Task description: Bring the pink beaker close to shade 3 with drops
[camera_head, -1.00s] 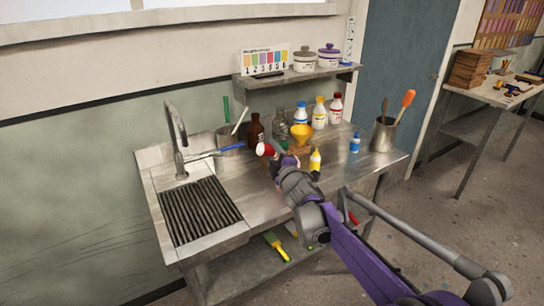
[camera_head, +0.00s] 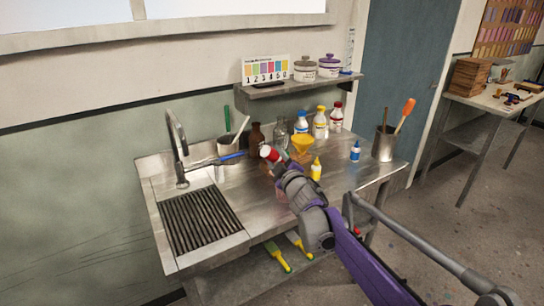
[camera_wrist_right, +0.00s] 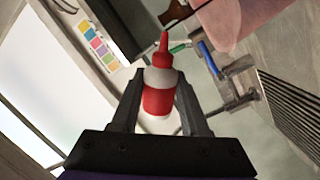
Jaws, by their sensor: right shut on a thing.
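My right gripper (camera_wrist_right: 160,105) is shut on a red-and-white dropper bottle (camera_wrist_right: 158,92), held above the steel counter. The bottle is tilted in the head view (camera_head: 267,152). The pink beaker (camera_wrist_right: 220,20) is cut off at the upper right of the wrist view. In the head view my arm hides most of it. The shade card (camera_head: 266,70), with numbered colour patches, stands on the wall shelf. It also shows in the wrist view (camera_wrist_right: 92,42). Shade 3 is a purplish-pink patch. No falling drop can be made out. My left gripper is out of view.
A yellow dropper bottle (camera_head: 316,169) and a blue one (camera_head: 355,152) stand on the counter. The sink tap (camera_head: 178,150) and ribbed drainer (camera_head: 200,215) are left; a utensil pot (camera_head: 384,145) is right.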

